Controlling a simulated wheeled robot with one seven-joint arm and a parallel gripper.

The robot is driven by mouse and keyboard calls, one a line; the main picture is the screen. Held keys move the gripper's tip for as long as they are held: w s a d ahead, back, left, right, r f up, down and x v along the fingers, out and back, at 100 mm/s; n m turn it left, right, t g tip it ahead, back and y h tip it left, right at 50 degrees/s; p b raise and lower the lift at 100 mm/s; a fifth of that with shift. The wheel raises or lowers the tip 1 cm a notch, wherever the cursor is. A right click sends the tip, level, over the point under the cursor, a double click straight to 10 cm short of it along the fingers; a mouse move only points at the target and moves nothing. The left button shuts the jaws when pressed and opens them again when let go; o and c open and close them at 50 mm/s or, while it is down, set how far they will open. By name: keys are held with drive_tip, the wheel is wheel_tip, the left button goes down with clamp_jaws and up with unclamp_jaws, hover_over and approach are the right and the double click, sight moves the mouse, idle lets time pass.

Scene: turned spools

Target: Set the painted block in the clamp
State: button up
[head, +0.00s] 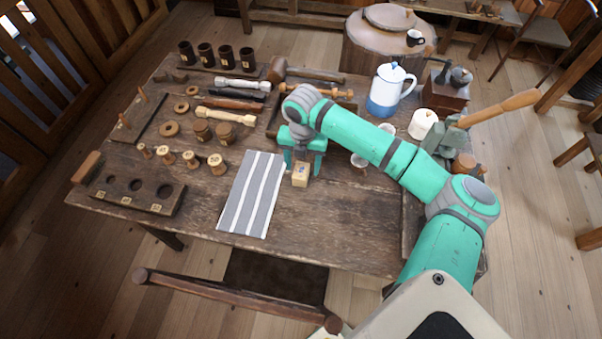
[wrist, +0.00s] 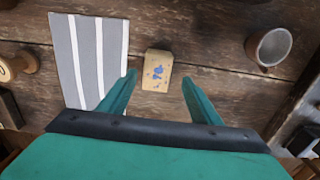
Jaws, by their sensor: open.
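The painted block (head: 300,175) is a small pale wooden block on the table just right of the striped cloth. In the wrist view the block (wrist: 157,71) shows a blue painted mark on its top. My gripper (head: 302,163) is open above the table, right by the block. In the wrist view my gripper (wrist: 158,77) has its two green fingers apart, one on each side of the block's near end, with gaps between. The clamp (head: 445,143) is a grey-green vise at the table's right side, partly behind my arm.
A grey and white striped cloth (head: 252,195) lies left of the block. A blue and white coffee pot (head: 388,90), a white mug (head: 423,123) and small cups stand near my arm. Spools (head: 217,164) and a holed wooden rack (head: 137,190) are at left.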

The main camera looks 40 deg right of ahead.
sight(301, 170)
drive_tip(key=f, duration=0.3)
drive_tip(key=shift+w+a+f, duration=0.1)
drive_tip(key=shift+w+f, duration=0.2)
drive_tip(key=shift+w, duration=0.05)
drive_tip(key=shift+f, duration=0.5)
drive_tip(key=c, duration=1.3)
drive_tip(key=shift+r, duration=0.15)
